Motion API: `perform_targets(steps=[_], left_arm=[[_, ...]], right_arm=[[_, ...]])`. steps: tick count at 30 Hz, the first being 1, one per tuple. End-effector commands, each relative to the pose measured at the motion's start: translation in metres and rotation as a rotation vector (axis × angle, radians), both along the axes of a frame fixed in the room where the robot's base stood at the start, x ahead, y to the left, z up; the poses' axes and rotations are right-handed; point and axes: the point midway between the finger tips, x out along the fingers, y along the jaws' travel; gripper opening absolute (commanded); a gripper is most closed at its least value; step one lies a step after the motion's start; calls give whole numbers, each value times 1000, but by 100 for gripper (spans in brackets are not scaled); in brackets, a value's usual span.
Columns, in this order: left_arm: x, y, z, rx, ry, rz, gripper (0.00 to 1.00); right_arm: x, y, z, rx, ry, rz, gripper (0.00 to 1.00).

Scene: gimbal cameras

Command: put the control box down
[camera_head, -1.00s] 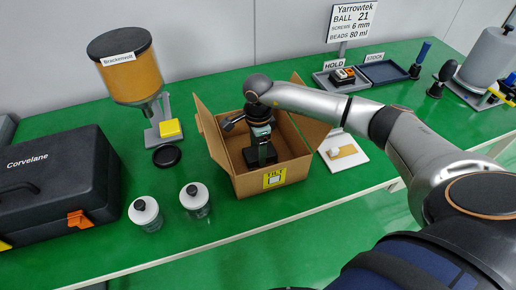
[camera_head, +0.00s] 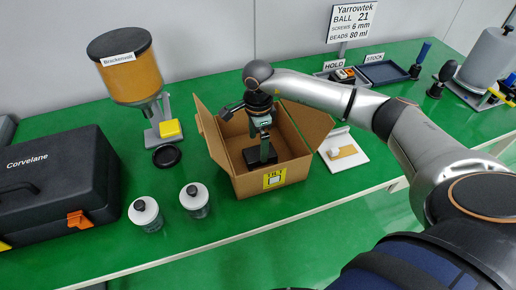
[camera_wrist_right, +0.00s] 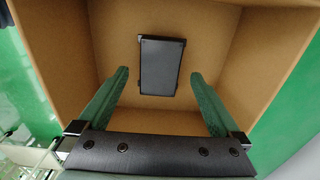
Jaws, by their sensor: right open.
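The control box (camera_head: 260,157) is a small black block lying on the floor of an open cardboard carton (camera_head: 277,180). In the right wrist view the control box (camera_wrist_right: 162,66) shows its dark flat face, with bare carton floor around it. My right gripper (camera_head: 264,139) points down into the carton above the control box. Its two green fingers are spread apart, one on each side of the box in the wrist view, with gaps between them and it. My left gripper is in neither view.
The carton's side flaps stand open. A hopper (camera_head: 130,75) stands behind left. A white board (camera_head: 343,152) lies at the carton's right.

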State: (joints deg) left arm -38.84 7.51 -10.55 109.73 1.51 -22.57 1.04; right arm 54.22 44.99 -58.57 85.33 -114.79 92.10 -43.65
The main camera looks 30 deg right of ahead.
Motion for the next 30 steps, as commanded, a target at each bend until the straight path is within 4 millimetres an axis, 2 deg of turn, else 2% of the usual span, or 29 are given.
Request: perform_targets(steps=[1,6,12,18,30], left_arm=[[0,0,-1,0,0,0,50],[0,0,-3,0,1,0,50],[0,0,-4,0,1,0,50],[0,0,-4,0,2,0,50],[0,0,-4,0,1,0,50]], right_arm=[[2,0,14,2,-7,0,100],[1,0,50,0,-5,-1,100],[1,0,78,1,-2,-2,100],[0,0,87,1,-1,-2,100],[0,0,86,1,0,-1,100]])
